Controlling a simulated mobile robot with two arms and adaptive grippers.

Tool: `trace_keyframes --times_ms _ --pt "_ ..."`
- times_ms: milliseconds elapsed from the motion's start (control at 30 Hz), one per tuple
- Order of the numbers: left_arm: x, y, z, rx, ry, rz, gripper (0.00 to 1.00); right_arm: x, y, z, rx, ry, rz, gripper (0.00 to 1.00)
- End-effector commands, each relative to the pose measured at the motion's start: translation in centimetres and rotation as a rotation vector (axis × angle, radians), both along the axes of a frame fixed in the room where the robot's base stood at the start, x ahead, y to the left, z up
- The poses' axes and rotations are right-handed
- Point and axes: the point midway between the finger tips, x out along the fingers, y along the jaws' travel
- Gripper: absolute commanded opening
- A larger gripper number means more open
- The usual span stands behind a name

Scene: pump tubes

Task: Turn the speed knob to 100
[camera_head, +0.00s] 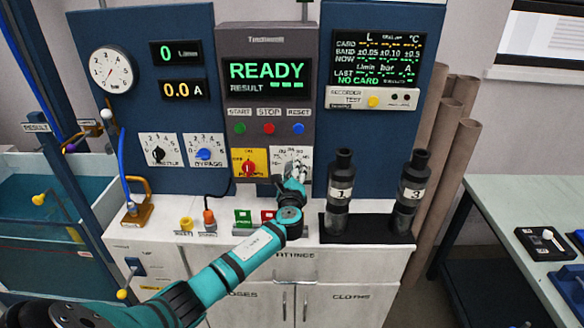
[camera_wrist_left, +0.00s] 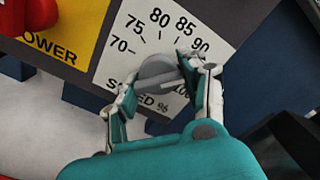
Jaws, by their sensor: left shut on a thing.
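The speed dial plate (camera_head: 291,156) is white, at the lower right of the grey panel in the head view. It also shows in the left wrist view (camera_wrist_left: 125,60), with marks 70, 75, 80, 85, 90 and a partly covered 100. The round grey speed knob (camera_wrist_left: 157,70) has a pale pointer line that slants toward the lower-right side, near the 100 print; its exact reading is unclear behind the finger. My left gripper (camera_wrist_left: 163,82) is shut on the knob, one finger on each side. In the head view, my left gripper (camera_head: 288,178) covers most of the knob.
The yellow power plate with its red knob (camera_head: 249,167) sits just left of the dial. The display (camera_head: 267,82) reads READY. Black cylinders marked 1 (camera_head: 341,190) and 3 (camera_head: 411,192) stand on a black base right of my arm. Small green and red blocks sit below the panel.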

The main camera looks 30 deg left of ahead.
Motion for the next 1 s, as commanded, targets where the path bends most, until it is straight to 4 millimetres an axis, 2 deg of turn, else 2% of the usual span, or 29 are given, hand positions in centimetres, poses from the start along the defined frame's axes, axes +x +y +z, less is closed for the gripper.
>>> trace_keyframes --times_ms 600,1000 --pt "-0.2 0.0 -0.2 0.485 0.303 -0.004 0.11 0.0 0.0 3.7 0.000 0.000 -0.001 0.00" --pt "-0.3 0.1 -0.4 0.683 0.424 -0.003 0.11 0.0 -0.1 5.0 -0.001 0.000 -0.001 0.00"
